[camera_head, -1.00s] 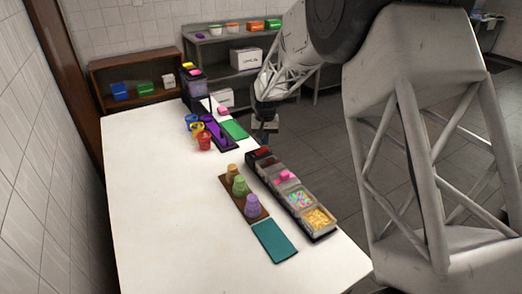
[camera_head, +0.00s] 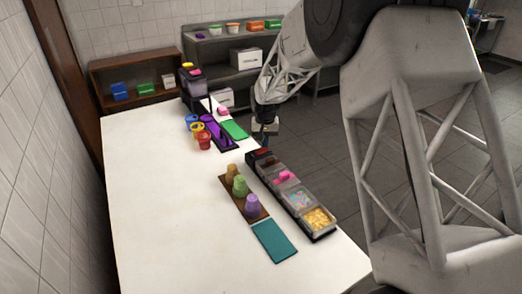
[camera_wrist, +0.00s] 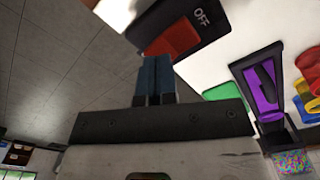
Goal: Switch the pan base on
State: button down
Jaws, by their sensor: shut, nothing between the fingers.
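The pan base (camera_head: 329,234) is a long black tray at the table's right edge in the head view. It holds several topping pans. At its far end sits a red switch (camera_head: 262,153). In the wrist view the red rocker switch (camera_wrist: 178,38) lies in a black housing marked OFF (camera_wrist: 208,22). My gripper (camera_wrist: 155,62) has its blue fingers together and empty. In the wrist view the fingertips appear just beside the red switch; contact cannot be told. In the head view my gripper (camera_head: 265,138) is near the far end of the base.
A brown board (camera_head: 240,203) with 3 upturned cups stands left of the base. A teal mat (camera_head: 274,241) lies in front. Farther back are a green mat (camera_head: 235,129), a purple item (camera_head: 217,132) and coloured cups (camera_head: 204,142). The table's left side is clear.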

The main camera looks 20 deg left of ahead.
jog(key=shift+f, duration=0.55)
dwell(0.4)
jog(key=shift+r, duration=3.55)
jog(key=shift+d, duration=0.1)
